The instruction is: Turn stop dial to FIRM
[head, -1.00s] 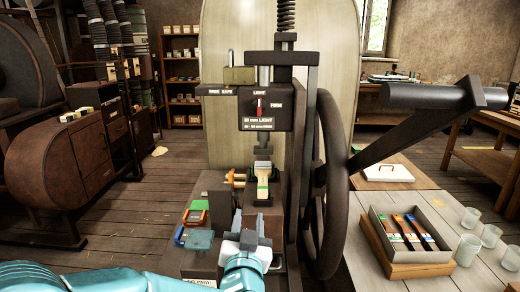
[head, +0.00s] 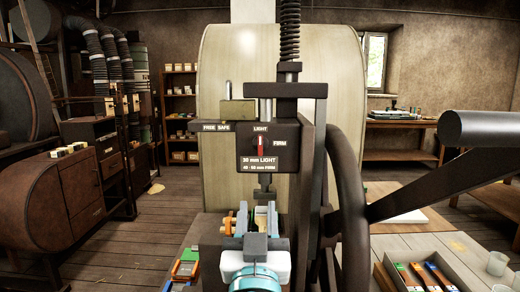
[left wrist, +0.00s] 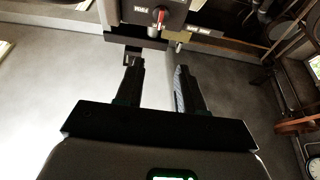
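The stop dial (head: 261,145) is a red pointer on the dark press head. It stands upright towards the LIGHT label; the FIRM label (head: 279,143) is to its right. In the left wrist view, the red pointer (left wrist: 160,15) shows at the top, beyond the fingertips. My left gripper (head: 258,212) is below the dial in the head view, apart from it. Its two fingers (left wrist: 157,78) are spread with nothing between them in the wrist view. It partly hides the press bed and the piece on it. My right gripper is not in view.
A plate below the dial reads 30 mm LIGHT, 40–60 mm FIRM. A tray of coloured tools (head: 425,277) lies lower right.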

